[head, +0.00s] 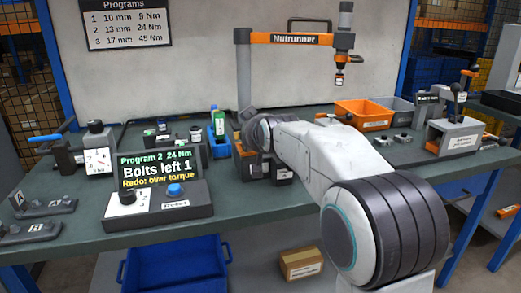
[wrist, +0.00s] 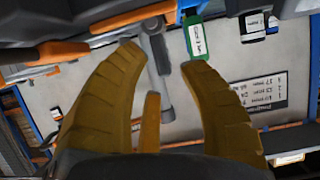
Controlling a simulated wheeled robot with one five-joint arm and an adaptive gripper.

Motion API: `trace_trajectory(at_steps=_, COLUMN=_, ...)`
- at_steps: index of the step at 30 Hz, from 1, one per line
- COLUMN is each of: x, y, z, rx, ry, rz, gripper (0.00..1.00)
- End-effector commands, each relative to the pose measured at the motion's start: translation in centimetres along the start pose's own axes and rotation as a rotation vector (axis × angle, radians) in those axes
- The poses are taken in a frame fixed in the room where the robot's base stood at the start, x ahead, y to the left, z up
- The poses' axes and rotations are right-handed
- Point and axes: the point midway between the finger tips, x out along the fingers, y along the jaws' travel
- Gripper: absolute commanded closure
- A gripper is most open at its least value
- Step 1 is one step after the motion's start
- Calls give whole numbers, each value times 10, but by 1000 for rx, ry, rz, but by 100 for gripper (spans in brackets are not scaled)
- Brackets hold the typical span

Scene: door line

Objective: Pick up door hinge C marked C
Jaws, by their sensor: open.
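I cannot make out a hinge marked C in either view. In the head view, a dark hinge marked A (head: 48,207) and another marked B (head: 30,233) lie on the left end of the bench. A grey post and a green bottle (wrist: 196,38) show beyond the fingertips. In the head view my arm reaches over the middle of the bench and hides most of the gripper.
The green bench (head: 255,205) carries a control box (head: 160,190) reading "Bolts left 1", a vise (head: 58,155) at left, an orange bin (head: 362,115) and a fixture (head: 455,135) at right. The nutrunner stand (head: 244,75) rises behind my arm. A blue crate (head: 175,268) sits below.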

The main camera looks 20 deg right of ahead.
Motion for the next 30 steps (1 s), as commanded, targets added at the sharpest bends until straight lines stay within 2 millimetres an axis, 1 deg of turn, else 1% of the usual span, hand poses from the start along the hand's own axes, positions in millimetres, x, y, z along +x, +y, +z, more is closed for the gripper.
trace_trajectory(at_steps=1, x=7, y=1, z=4, rx=0, ry=1, rz=1, gripper=63)
trace_trajectory(at_steps=9, x=26, y=1, z=2, rx=0, ry=0, rz=1, gripper=63)
trace_trajectory(at_steps=15, x=30, y=1, z=0, rx=0, ry=0, rz=1, gripper=63)
trace_trajectory(at_steps=22, x=30, y=1, z=0, rx=0, ry=-1, rz=1, gripper=63)
trace_trajectory(at_steps=23, x=30, y=1, z=0, rx=0, ry=0, rz=1, gripper=60)
trace_trajectory(at_steps=30, x=30, y=1, z=0, rx=0, ry=0, rz=1, gripper=82)
